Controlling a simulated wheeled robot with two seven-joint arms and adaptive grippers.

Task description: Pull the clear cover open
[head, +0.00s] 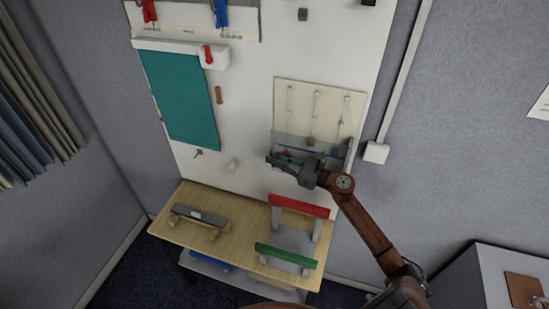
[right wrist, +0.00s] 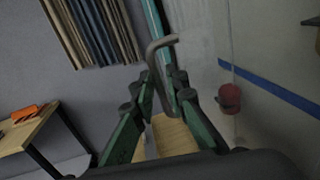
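The clear cover (head: 328,147) is a see-through panel with a blue strip over the lower part of the pale tool panel (head: 345,103). In the right wrist view a see-through sheet with a blue strip (right wrist: 270,84) and a red knob (right wrist: 229,98) stands at the right. My right gripper (head: 273,160) is in front of the cover's lower left part. In the wrist view its green fingers (right wrist: 159,82) close around a bent grey rod (right wrist: 155,52), whose hooked end points right, apart from the red knob. My left gripper is out of view.
A wooden table (head: 175,222) stands below, bearing a grey bar on wooden supports (head: 200,215) and a grey frame with red (head: 300,206) and green (head: 285,257) bars. A teal cloth (head: 182,100) hangs left on the white board (head: 245,130). Space left of the gripper is clear.

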